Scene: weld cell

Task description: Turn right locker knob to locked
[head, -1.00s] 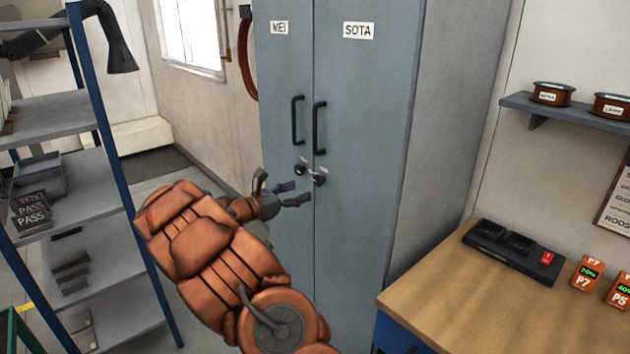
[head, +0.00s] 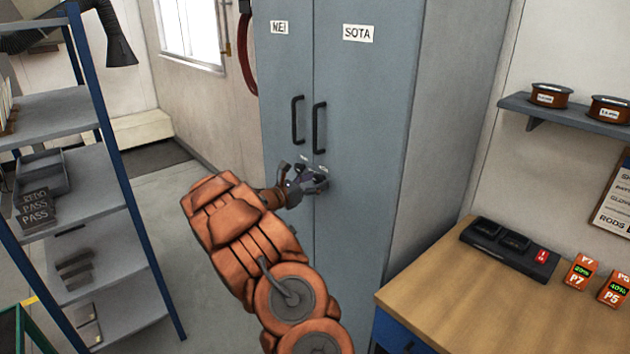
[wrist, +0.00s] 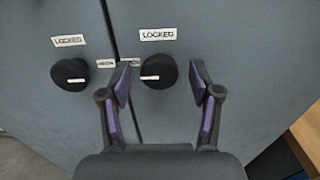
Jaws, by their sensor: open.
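The grey locker (head: 358,130) has two doors, labelled MEI on the left and SOTA on the right. In the wrist view the right locker knob (wrist: 158,72) is a round black knob with a white pointer mark lying roughly sideways, toward its left. A LOCKED label (wrist: 157,34) sits above it, and a smaller, partly hidden label is at its left. The left knob (wrist: 70,77) has its own LOCKED label above it. My gripper (wrist: 160,78) is open, its purple-padded fingers on either side of the right knob; I cannot tell whether they touch it. In the head view my gripper (head: 308,178) largely hides the knobs.
Black door handles (head: 319,128) stand above the knobs. A wooden workbench (head: 455,285) is at the right with a black charger (head: 510,250) and orange packs. A blue-framed shelf (head: 95,200) is at the left. Open floor lies between shelf and locker.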

